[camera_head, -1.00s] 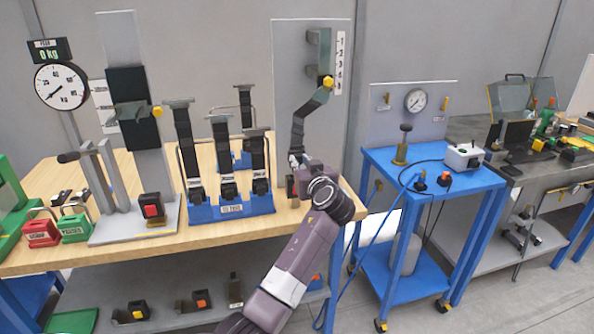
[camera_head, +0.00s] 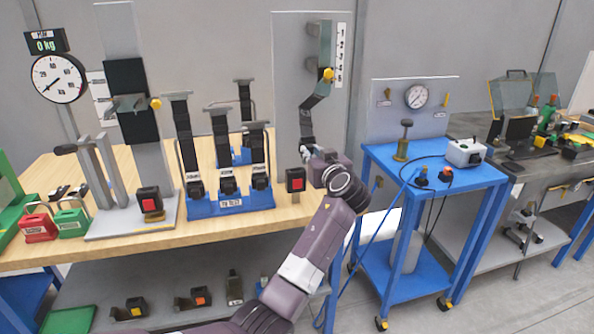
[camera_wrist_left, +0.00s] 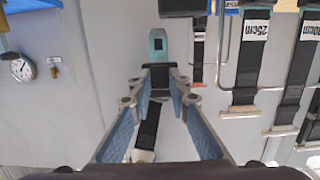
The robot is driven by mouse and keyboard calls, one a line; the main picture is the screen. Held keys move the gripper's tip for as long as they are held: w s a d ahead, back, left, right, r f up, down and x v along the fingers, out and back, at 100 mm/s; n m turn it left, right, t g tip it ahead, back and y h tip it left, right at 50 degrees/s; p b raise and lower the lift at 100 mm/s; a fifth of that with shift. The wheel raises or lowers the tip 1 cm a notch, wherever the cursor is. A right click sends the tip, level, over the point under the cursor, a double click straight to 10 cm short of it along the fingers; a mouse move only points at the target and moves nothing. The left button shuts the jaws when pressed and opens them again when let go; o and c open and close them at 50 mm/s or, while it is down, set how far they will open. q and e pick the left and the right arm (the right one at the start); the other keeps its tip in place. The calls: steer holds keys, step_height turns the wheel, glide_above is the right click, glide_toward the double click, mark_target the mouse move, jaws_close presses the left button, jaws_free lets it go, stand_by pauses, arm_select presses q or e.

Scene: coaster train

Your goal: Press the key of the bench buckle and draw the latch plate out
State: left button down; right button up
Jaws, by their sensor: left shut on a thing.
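The bench buckle (camera_head: 295,180) is a dark box with a red key, standing near the table's right front edge. A dark box, seemingly this buckle (camera_wrist_left: 185,6), is cut off at the top of the left wrist view. My left gripper (camera_head: 312,153) is just right of the buckle, shut on the latch plate (camera_wrist_left: 157,45). The plate is grey-green with a slot; its tongue sticks out beyond the fingertips (camera_wrist_left: 158,75), clear of the buckle. Its black strap (camera_head: 307,120) runs up to a guide on the grey panel. My right gripper is not in view.
A blue rack (camera_head: 230,203) of upright belts stands left of the buckle. Another red-key buckle (camera_head: 150,200) is on a grey stand further left. A blue cart (camera_head: 430,180) with a gauge panel stands to the right. Some bare wood lies around the buckle.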

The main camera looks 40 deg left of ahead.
arm_select(q)
steer(key=w+d+b, duration=0.3)
steer(key=w+b, duration=0.1)
steer(key=shift+d, duration=0.2)
stand_by(0.4)
stand_by(1.2)
